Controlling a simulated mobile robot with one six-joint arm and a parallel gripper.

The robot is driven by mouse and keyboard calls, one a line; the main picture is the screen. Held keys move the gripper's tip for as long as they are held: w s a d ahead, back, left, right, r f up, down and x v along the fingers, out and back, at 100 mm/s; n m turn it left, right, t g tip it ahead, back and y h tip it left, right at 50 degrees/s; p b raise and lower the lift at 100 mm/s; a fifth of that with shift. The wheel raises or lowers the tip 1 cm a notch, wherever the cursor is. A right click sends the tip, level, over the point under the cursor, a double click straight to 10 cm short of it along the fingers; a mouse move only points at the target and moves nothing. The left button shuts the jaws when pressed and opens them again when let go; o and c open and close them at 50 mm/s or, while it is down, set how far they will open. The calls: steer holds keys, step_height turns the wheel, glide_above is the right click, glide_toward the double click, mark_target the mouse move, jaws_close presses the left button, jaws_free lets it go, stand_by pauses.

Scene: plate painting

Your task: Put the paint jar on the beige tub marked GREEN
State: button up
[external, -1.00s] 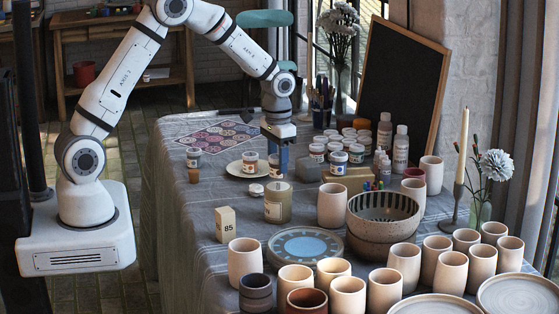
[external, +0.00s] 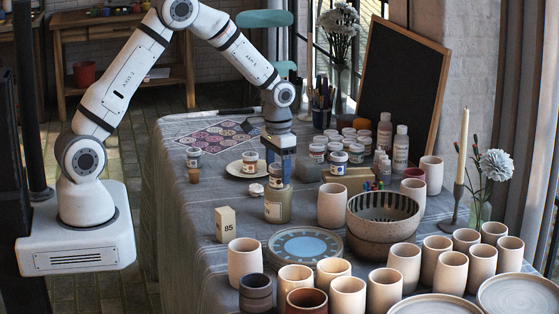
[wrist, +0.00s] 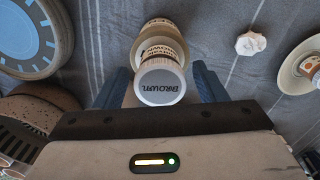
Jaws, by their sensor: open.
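The jar appears to stand on this tub; exact contact is hard to tell. In the wrist view the tub (wrist: 153,27) is partly hidden behind the jar. I cannot read which colour the tub is marked.
A wooden block marked 85 (external: 225,225) and a beige cup (external: 332,204) flank the tub. A blue-centred round plate (external: 303,246) lies in front. A small white lump (external: 256,190) and a saucer with a jar (external: 236,170) are behind to the left. Several jars stand behind.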

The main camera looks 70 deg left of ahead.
mark_target(278, 166)
step_height(278, 166, up, 12)
steer(key=s+d+r+m+t, duration=0.1)
steer(key=s+d+r, duration=0.7)
steer(key=s, duration=0.4)
steer(key=s+d+t, duration=0.1)
steer(key=s+d, duration=0.1)
steer(key=s, duration=0.5)
steer(key=s+d+m+t, duration=0.1)
steer(key=s+d, duration=0.2)
steer(key=s, duration=0.5)
steer(key=shift+d+f+m+b, duration=0.25)
steer(key=shift+f+m+b, duration=0.05)
steer(key=shift+f+b, duration=0.1)
